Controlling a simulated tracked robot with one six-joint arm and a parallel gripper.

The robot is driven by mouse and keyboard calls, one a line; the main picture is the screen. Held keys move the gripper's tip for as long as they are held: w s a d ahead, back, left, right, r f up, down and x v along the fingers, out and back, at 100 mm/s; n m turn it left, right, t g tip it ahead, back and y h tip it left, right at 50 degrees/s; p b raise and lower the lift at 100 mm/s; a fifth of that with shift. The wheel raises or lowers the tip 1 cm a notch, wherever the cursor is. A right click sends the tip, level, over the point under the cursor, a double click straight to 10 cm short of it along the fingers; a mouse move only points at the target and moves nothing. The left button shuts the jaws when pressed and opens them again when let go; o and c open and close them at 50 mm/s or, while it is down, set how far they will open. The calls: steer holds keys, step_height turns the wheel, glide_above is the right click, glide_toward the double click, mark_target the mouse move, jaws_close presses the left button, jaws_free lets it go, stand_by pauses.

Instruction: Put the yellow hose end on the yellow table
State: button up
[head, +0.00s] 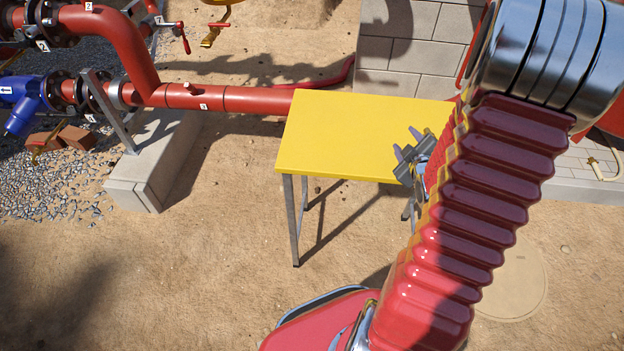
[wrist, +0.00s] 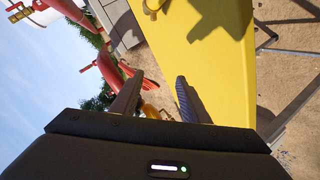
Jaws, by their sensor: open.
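The wrist view shows nothing between the fingertips (wrist: 160,80). A pale yellowish hose with a fitting (head: 604,173) is at the right edge of the head view; I cannot tell if it is the yellow hose end. My arm hides the table's right side.
A red pipe (head: 245,100) runs behind the table's left side to a concrete block (head: 145,165). A grey block wall (head: 415,50) stands behind the table. A blue fitting (head: 25,100) is at far left. The sandy ground in front is clear.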

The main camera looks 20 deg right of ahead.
steer(key=a+r+m+g+y, duration=0.1)
steer(key=a+r+m+g, duration=0.1)
steer(key=a+r, duration=0.5)
steer(key=a+r+m+g+y, duration=0.1)
steer(key=a+r+g, duration=0.1)
steer(key=a+r, duration=0.5)
steer(key=s+a+r+m+g+y, duration=0.1)
steer(key=s+a+r+y, duration=0.1)
steer(key=s+a, duration=0.5)
steer(key=s+a+r+m+g+y, duration=0.1)
steer(key=s+a+r+m, duration=0.1)
steer(key=s+a, duration=0.6)
steer(key=a, duration=0.6)
steer(key=shift+g+y, duration=0.4)
